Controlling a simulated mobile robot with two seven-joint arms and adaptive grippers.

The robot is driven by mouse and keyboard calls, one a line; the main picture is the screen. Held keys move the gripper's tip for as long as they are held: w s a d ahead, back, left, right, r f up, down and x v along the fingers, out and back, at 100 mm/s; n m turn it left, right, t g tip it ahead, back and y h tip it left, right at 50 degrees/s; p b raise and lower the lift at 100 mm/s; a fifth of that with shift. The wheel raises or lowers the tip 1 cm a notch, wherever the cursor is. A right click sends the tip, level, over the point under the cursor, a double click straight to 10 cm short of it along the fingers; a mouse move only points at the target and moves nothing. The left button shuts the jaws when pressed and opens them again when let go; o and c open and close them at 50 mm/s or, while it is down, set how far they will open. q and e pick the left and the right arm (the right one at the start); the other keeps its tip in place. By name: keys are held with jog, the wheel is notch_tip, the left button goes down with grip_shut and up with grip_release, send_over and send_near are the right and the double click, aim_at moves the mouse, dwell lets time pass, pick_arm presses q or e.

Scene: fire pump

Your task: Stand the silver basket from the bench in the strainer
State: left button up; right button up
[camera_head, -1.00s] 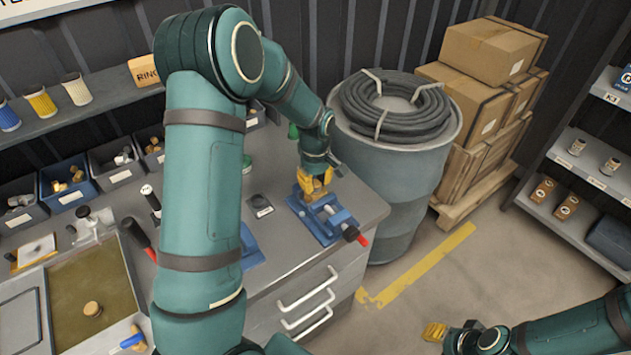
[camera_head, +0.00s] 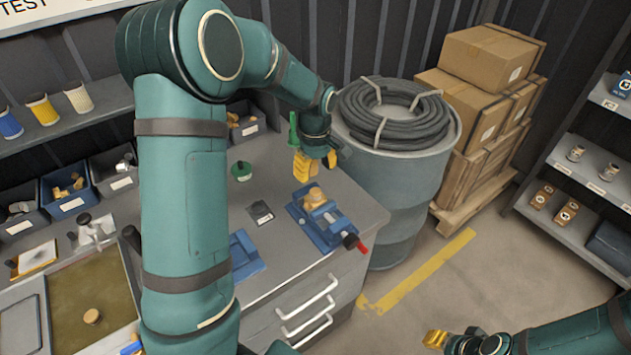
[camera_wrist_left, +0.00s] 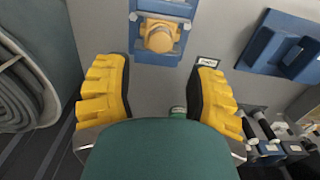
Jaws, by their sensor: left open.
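A brass-coloured fitting (camera_head: 314,196), apparently the strainer, sits in the blue vise (camera_head: 328,228) at the right end of the bench. It also shows in the left wrist view (camera_wrist_left: 160,37), with a round end facing the camera. My left gripper (camera_head: 318,162) is open, above and behind the vise. In the left wrist view its yellow fingers (camera_wrist_left: 161,85) are spread with nothing seen between them. I cannot make out a silver basket on the bench; my left arm hides part of the top. My right gripper (camera_head: 436,339) is low at the bottom right, apart from the bench; its jaw opening is unclear.
Blue, yellow and white cups (camera_head: 78,97) stand on the shelf at upper left. Small-parts bins (camera_head: 68,192) line the bench back. A drum with a coiled hose (camera_head: 395,112) stands close right of my left gripper.

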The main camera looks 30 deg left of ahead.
pick_arm(q)
jog(key=shift+r, duration=2.25)
pick_arm(e)
jog(key=shift+r, duration=0.25)
